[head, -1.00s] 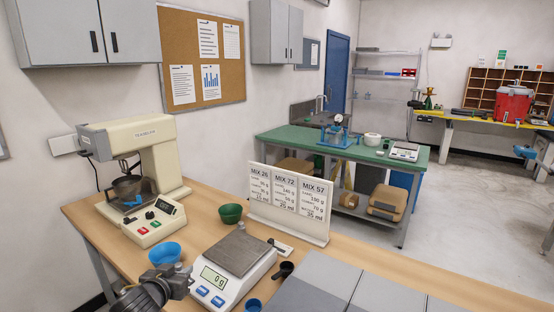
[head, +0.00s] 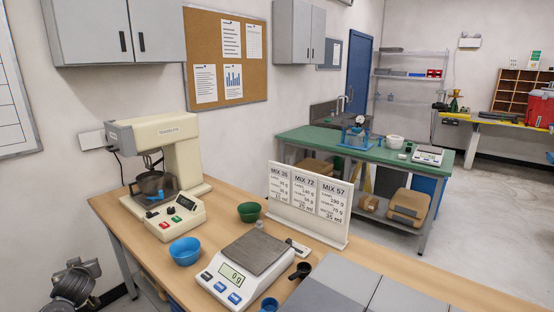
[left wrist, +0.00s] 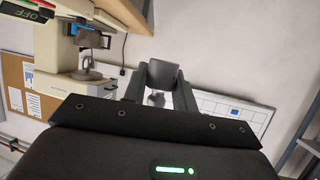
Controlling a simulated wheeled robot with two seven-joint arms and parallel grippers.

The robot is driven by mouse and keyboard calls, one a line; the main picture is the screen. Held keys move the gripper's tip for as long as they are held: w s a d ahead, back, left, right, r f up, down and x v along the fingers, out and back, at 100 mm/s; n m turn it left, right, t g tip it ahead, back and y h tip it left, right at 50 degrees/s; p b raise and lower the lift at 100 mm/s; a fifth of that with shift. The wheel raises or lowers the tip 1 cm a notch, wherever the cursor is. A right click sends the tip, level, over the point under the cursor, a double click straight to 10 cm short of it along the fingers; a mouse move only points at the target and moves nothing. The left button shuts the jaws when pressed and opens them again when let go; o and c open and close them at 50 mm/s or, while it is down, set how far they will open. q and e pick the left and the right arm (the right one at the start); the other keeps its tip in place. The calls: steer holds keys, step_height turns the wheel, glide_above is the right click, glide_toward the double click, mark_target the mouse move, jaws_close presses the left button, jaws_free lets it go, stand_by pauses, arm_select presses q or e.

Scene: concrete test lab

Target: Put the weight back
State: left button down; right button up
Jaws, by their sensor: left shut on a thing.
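My left gripper (head: 84,267) is at the lower left of the head view, off the left side of the wooden bench. In the left wrist view its fingers (left wrist: 161,85) are shut on a small dark grey object (left wrist: 165,74), which I take to be the weight; a shiny piece (left wrist: 156,99) shows just below it. I cannot make out the weight in the head view. The balance (head: 226,290) stands on the bench, its grey pan (head: 258,251) bare and its display reading 0 g. My right gripper is not in view.
The bench (head: 375,262) also holds a mixer (head: 183,150), a blue bowl (head: 185,250), a green bowl (head: 249,211), a black scoop (head: 300,270), a small blue cup (head: 269,304) and a mix sign (head: 309,205). Grey panels (head: 340,285) lie at the front right.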

arm_select(q)
steer(key=s+a+n+g+y, duration=0.2)
steer(key=s, duration=0.4)
steer(key=w+d+r+m+t+h, duration=0.2)
steer(key=d+r, duration=0.1)
steer(key=d, duration=0.6)
steer(key=w+d+r+m+t+h, duration=0.1)
steer(key=w+d+r+m+h, duration=0.15)
steer(key=d, duration=0.55)
steer(key=w+d+r+m+t+h, duration=0.1)
steer(key=w+d+r+m+t, duration=0.15)
steer(key=d, duration=0.65)
steer(key=s+d+r+m+h, duration=0.25)
steer(key=d+r, duration=0.35)
steer(key=d, duration=0.3)
steer(key=s+d+r+m+h, duration=0.1)
steer(key=s+d+r+h, duration=0.3)
steer(key=d, duration=0.5)
steer(key=shift+s+d+f+t+y+b, duration=0.2)
steer(key=shift+f+b, duration=0.55)
steer(key=shift+b, duration=0.45)
steer(key=shift+s+d+f+t+y+b, duration=0.1)
steer(key=shift+s+d+f+b, duration=0.1)
steer(key=shift+f+b, duration=0.75)
steer(key=shift+a+r, duration=0.1)
